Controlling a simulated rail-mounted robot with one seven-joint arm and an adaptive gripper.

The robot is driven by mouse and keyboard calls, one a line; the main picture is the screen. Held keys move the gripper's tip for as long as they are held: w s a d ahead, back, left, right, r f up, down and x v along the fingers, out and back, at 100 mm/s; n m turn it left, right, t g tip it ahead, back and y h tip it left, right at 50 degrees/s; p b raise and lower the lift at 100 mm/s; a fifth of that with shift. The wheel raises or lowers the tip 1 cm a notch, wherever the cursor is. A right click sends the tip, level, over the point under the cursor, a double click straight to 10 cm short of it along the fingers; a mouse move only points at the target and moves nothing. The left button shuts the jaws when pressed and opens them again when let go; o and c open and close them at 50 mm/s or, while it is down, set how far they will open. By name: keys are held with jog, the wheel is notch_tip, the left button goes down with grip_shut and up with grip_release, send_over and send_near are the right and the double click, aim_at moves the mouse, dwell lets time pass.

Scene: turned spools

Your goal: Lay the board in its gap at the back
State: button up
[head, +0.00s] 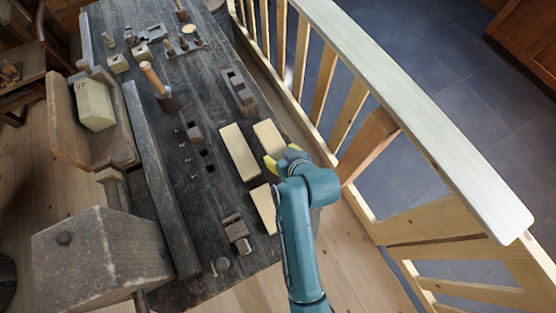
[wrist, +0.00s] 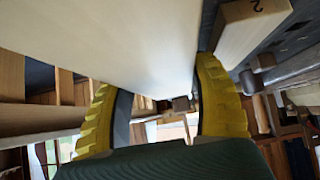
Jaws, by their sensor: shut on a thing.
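My gripper (head: 279,157) has yellow finger pads and is at the right side of the dark bench, near the railing. In the wrist view the pads (wrist: 165,105) close on both sides of a pale wooden board (wrist: 130,40), which fills the upper middle. In the head view this board (head: 268,136) seems to be the short pale one just beyond my fingers; its near end is hidden by them. I cannot tell whether it touches the bench. I cannot clearly make out its gap.
On the dark bench (head: 210,100), a longer pale board (head: 240,152) lies left of my gripper and another (head: 263,208) nearer. A block marked 2 (wrist: 252,25) shows in the wrist view. A wooden railing (head: 400,100) bounds the right side. A mallet (head: 167,102) and dark blocks (head: 238,232) stand about.

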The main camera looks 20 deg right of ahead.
notch_tip(320, 180, down, 3)
jog(key=shift+f, duration=0.15)
jog(key=shift+f+b, duration=0.15)
jog(key=shift+b, duration=0.15)
jog(key=o, duration=1)
